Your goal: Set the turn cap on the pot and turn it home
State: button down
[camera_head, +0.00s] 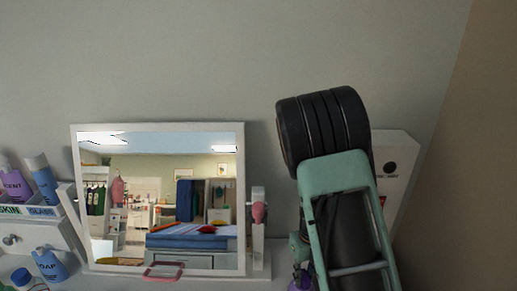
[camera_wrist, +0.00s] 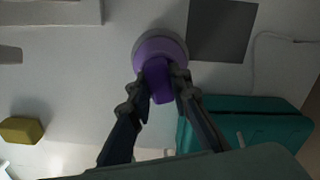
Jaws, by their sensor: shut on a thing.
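In the wrist view my gripper (camera_wrist: 161,84) is shut on the purple turn cap (camera_wrist: 157,80), with one dark finger on each side of its upright grip. A round purple body with a pale grey rim (camera_wrist: 160,38) shows around and beyond the grip. It looks like the pot under the cap, but I cannot tell whether the cap is seated on it. In the head view my gripper (camera_head: 299,250) points down beside my green arm link, and a bit of purple (camera_head: 301,283) shows below it at the bottom edge. The rest is hidden or out of frame there.
A white-framed mirror (camera_head: 158,270) stands left of my arm, with a pink-handled thing (camera_head: 163,271) before it. Bottles (camera_head: 50,265) and a labelled rack stand farther left. In the wrist view a teal box (camera_wrist: 250,125) is close at right, a dark square (camera_wrist: 222,30) beyond, a yellow block (camera_wrist: 22,130) left.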

jog(key=shift+m+p, duration=1)
jog(key=shift+m, duration=0.4)
jog(key=c, duration=1.7)
grip_release()
jog(key=o, duration=0.3)
